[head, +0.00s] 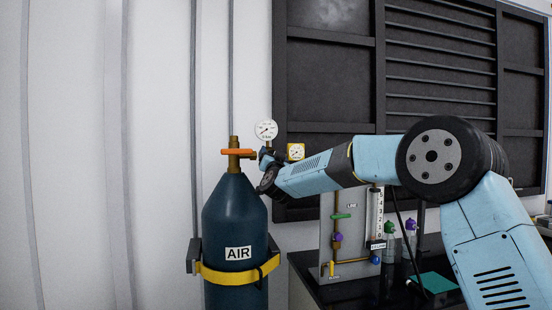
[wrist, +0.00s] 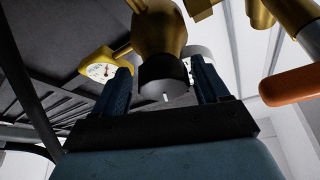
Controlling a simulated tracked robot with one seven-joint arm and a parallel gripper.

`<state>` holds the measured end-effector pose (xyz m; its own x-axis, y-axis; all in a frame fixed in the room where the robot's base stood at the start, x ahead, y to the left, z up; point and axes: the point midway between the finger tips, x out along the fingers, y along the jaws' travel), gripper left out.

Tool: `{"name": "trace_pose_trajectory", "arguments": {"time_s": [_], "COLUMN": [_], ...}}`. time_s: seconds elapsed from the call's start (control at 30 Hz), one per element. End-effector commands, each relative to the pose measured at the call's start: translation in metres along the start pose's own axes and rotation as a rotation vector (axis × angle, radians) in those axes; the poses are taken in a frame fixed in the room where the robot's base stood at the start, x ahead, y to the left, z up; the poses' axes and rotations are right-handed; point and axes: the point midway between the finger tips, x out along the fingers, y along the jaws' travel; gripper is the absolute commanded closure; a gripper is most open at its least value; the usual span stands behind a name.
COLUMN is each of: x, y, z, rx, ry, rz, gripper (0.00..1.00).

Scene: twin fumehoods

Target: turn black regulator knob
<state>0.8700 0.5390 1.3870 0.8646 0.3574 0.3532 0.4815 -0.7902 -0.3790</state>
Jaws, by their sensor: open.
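The black regulator knob (wrist: 163,82) sits on a brass regulator body (wrist: 158,30) in the wrist view, with a small white mark on its face. My gripper (wrist: 161,76) is open, with one dark blue finger on each side of the knob. A small gap shows on each side, and I cannot tell how deep the fingers reach. In the head view my gripper (head: 266,158) is at the regulator beside the brass valve (head: 234,158), just below the white gauge (head: 266,130). The knob is hidden there by my gripper and wrist.
The dark blue AIR cylinder (head: 226,215) stands below, held by a yellow strap (head: 225,278). A yellow gauge (head: 296,151) is close on the right. A flow panel (head: 350,235) stands lower right.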

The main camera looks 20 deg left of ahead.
Motion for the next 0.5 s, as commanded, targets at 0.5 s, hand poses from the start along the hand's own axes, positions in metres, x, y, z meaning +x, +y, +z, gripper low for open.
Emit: {"name": "trace_pose_trajectory", "arguments": {"time_s": [0.5], "x": [-0.040], "y": [-0.001], "z": [0.000], "rx": [-0.001], "ry": [-0.001], "rz": [-0.003], "gripper": [0.26]}}
